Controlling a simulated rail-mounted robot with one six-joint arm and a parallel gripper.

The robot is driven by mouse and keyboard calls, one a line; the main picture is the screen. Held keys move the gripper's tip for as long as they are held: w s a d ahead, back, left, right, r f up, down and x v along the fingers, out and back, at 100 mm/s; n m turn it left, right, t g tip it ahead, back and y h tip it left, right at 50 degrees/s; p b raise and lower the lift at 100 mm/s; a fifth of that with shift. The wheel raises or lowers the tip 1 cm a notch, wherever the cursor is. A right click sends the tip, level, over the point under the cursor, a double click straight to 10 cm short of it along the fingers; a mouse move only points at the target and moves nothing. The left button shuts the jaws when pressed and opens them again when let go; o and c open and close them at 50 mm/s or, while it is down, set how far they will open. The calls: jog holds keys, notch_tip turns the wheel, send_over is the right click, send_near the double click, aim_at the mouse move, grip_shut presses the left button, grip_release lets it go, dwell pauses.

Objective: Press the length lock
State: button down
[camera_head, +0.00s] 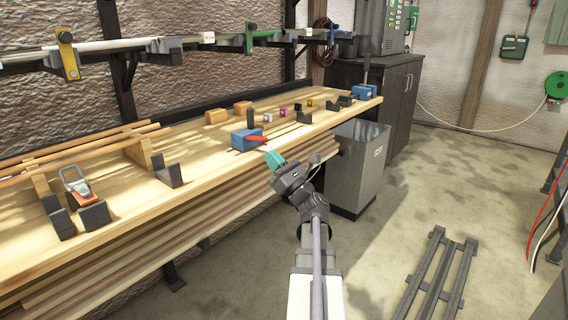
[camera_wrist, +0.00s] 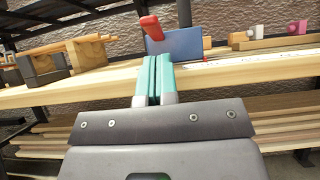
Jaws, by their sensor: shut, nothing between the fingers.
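A blue block (camera_head: 246,140) with a red lever (camera_head: 257,138) sits near the front edge of the wooden bench; I cannot tell for certain that it is the length lock. In the wrist view the blue block (camera_wrist: 178,43) stands just beyond my fingertips, and the red lever (camera_wrist: 151,27) sticks up at its left. My gripper (camera_head: 274,160) has teal fingers. It is shut and empty, in front of the bench edge and close to the block. In the wrist view my gripper (camera_wrist: 152,70) points at the block and appears apart from it.
A second blue block (camera_head: 364,92) stands at the bench's far end. Small coloured pieces and wooden blocks (camera_head: 216,117) lie behind. Dark supports (camera_head: 168,170) and laths (camera_head: 80,150) are at the left. A grey bin (camera_head: 357,165) stands right of the bench; the floor beside is mostly open.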

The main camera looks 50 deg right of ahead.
aim_at(266, 140)
notch_tip(266, 140, up, 3)
jog(key=shift+w+f+p, duration=0.1)
jog(key=shift+w+p, duration=0.05)
jog(key=shift+p, duration=0.5)
jog(key=shift+r+g+p, duration=0.3)
jog(key=shift+r+p, duration=0.05)
jog(key=shift+p, duration=0.4)
